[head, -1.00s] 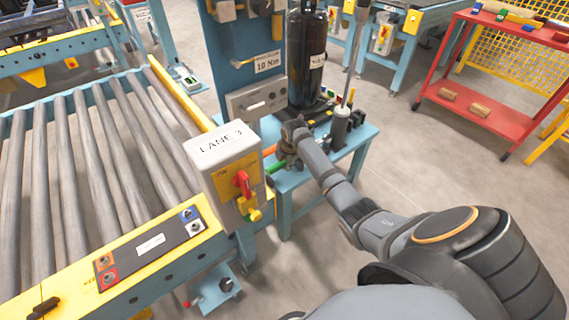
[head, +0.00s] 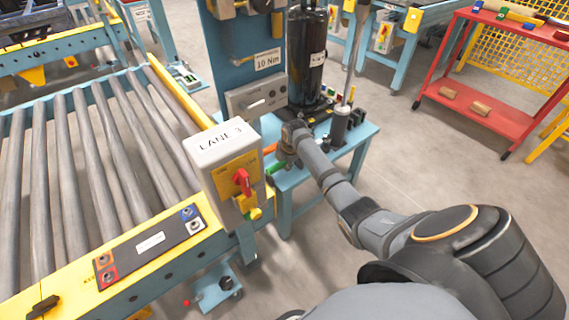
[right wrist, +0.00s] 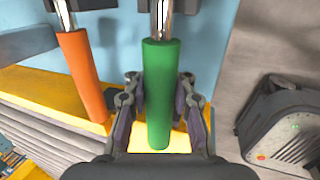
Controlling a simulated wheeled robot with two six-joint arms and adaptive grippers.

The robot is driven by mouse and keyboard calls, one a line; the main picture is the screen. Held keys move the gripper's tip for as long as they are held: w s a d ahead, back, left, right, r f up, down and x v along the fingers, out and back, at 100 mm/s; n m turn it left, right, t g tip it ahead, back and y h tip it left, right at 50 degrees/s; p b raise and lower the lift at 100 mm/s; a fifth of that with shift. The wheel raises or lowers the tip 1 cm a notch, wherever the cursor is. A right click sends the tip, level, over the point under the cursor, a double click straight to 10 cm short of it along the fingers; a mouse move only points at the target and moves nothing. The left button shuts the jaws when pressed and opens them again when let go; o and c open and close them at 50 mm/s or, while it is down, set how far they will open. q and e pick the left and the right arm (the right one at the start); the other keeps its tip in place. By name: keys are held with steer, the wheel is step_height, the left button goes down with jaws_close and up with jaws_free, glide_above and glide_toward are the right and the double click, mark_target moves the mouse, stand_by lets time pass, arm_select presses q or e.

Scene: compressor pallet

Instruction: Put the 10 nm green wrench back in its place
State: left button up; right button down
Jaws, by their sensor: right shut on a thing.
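The green wrench shows in the right wrist view with its green handle (right wrist: 160,95) upright between my right gripper's fingers (right wrist: 160,115). Its chrome shaft runs up past a dark holder at the top edge. My right gripper is shut on the green handle. In the head view my right gripper (head: 288,150) is at the blue bench, and a bit of the green handle (head: 275,168) shows beside it. An orange-handled wrench (right wrist: 82,75) hangs just left of the green one, apart from it. My left gripper is not in view.
The blue bench (head: 330,160) carries a black cylinder (head: 305,60) and a grey bottle-like part (head: 340,125). A blue panel with a "10 Nm" label (head: 268,60) stands behind. The LANE 3 box (head: 222,150) and roller conveyor (head: 90,160) are close on the left.

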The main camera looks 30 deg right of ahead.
steer(key=shift+f, duration=0.45)
steer(key=c, duration=1)
jaws_free()
steer(key=shift+f, duration=0.1)
steer(key=v, duration=1.2)
